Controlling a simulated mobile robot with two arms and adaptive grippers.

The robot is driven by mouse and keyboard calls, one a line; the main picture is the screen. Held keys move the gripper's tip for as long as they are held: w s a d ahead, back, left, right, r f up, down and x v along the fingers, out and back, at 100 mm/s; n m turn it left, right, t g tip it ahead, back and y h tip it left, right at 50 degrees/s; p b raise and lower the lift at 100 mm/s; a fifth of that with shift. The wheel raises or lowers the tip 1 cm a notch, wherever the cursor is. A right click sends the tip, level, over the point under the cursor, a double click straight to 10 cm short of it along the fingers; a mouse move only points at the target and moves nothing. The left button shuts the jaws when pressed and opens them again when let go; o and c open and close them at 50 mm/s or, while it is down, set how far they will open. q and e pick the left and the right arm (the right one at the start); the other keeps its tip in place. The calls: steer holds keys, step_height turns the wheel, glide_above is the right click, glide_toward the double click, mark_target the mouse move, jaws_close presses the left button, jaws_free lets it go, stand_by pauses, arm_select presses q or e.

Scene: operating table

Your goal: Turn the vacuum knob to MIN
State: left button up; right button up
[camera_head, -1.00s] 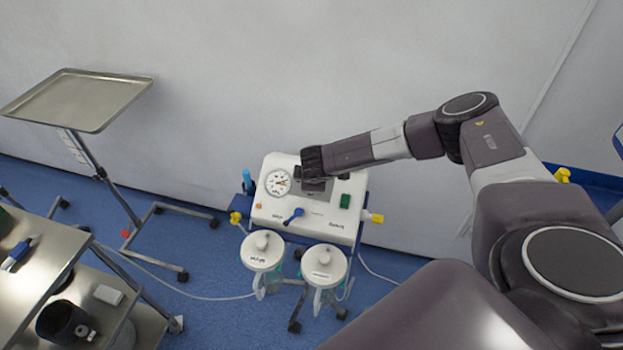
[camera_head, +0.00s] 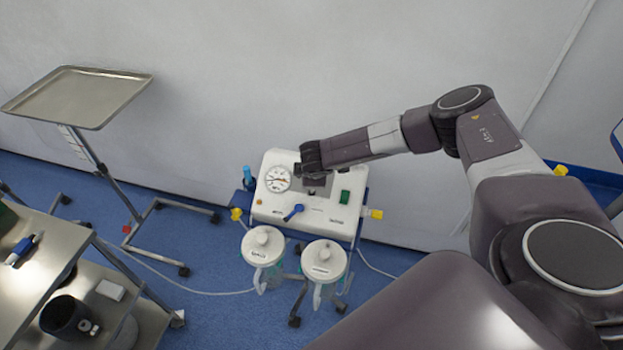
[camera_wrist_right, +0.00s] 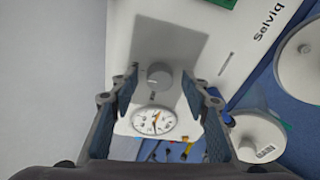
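The white suction unit (camera_head: 315,217) stands by the wall with a round gauge (camera_head: 277,179) on its left and a blue lever (camera_head: 293,213) below. My right gripper (camera_head: 299,169) is above the panel, just right of the gauge. In the right wrist view, its two fingers (camera_wrist_right: 158,95) are apart. The round grey vacuum knob (camera_wrist_right: 158,75) shows in the gap between them, near the gauge (camera_wrist_right: 153,120), and no finger visibly touches it. The gripper hides the knob in the head view. I cannot read a MIN mark. My left gripper is out of view.
Two lidded canisters (camera_head: 262,247) (camera_head: 323,262) hang at the unit's front. A green switch (camera_head: 344,197) is on the panel's right. A tray stand (camera_head: 85,97) and a metal cart (camera_head: 40,262) are at left. The wall is close behind the unit.

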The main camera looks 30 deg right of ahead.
steer(key=shift+r, duration=0.1)
steer(key=v, duration=1.1)
steer(key=shift+s+r, duration=0.2)
steer(key=shift+r, duration=0.15)
steer(key=shift+a, duration=0.1)
